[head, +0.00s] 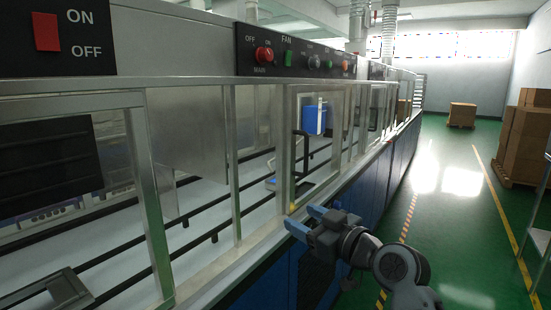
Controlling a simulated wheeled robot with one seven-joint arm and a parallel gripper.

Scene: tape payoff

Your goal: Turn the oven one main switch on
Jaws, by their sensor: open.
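A black control panel (300,52) on the machine's upper front carries a red knob (264,54) with MAIN below it and OFF and ON above it. Its exact setting is too small to tell. A red rocker switch (46,32) sits on a nearer black panel at the top left, beside ON and OFF lettering. No label naming oven one is legible. My gripper (303,221), with blue fingers, is open and empty. In the picture it is below and right of the MAIN knob, by the machine's lower front edge, apart from both switches.
The same panel holds a green FAN button (288,58) and several other controls. Metal-framed windows (190,160) run below the panels, with a blue box (314,119) behind one. Green floor (450,230) is open to the right. Cardboard boxes (525,140) stand at far right.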

